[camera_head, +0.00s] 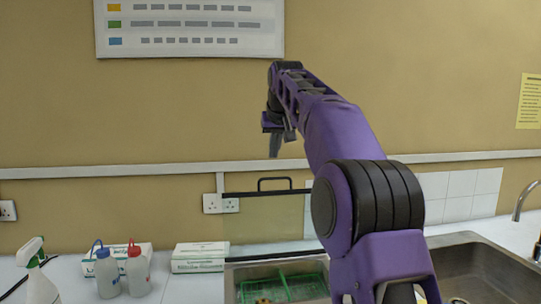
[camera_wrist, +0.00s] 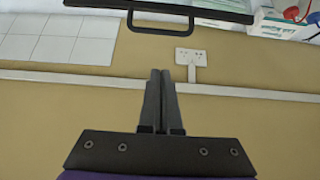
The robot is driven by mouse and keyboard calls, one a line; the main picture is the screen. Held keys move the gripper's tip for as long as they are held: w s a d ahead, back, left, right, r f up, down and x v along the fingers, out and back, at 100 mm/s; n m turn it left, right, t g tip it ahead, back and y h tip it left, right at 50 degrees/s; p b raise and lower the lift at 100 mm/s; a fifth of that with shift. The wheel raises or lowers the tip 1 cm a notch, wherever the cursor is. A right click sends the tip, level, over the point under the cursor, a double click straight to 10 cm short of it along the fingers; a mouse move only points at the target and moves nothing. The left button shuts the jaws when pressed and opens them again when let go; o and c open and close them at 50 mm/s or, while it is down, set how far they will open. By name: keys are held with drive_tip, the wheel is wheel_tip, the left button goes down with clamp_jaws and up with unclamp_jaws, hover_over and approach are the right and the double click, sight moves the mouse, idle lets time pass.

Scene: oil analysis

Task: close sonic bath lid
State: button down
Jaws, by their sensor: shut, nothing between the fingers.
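The sonic bath (camera_head: 256,271) is at the bottom middle of the head view, with a green rack inside. Its clear lid (camera_head: 265,222) stands raised at the back, with a dark top edge and a black handle (camera_head: 274,179). My gripper (camera_head: 276,152) is shut and empty, pointing down above the handle and apart from it. In the wrist view the shut fingers (camera_wrist: 160,73) point toward the handle (camera_wrist: 159,27) and the lid's dark edge (camera_wrist: 165,9), with a gap between. My arm hides the right part of the bath.
Two wash bottles (camera_head: 137,273), boxes (camera_head: 197,258) and a spray bottle (camera_head: 38,276) stand left of the bath. A sink (camera_head: 480,262) with a tap (camera_head: 522,203) is at right. The wall with a socket (camera_head: 221,204) and rail is behind.

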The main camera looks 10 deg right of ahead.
drive_tip(key=x, duration=0.9)
drive_tip(key=shift+s+r+b, duration=0.1)
drive_tip(key=shift+s+b, duration=0.25)
drive_tip(key=shift+s, duration=0.75)
drive_tip(key=shift+s+r+b, duration=0.15)
drive_tip(key=shift+s+b, duration=0.2)
drive_tip(key=shift+s, duration=0.8)
drive_tip(key=shift+s+b, duration=0.15)
drive_tip(key=shift+b, duration=0.15)
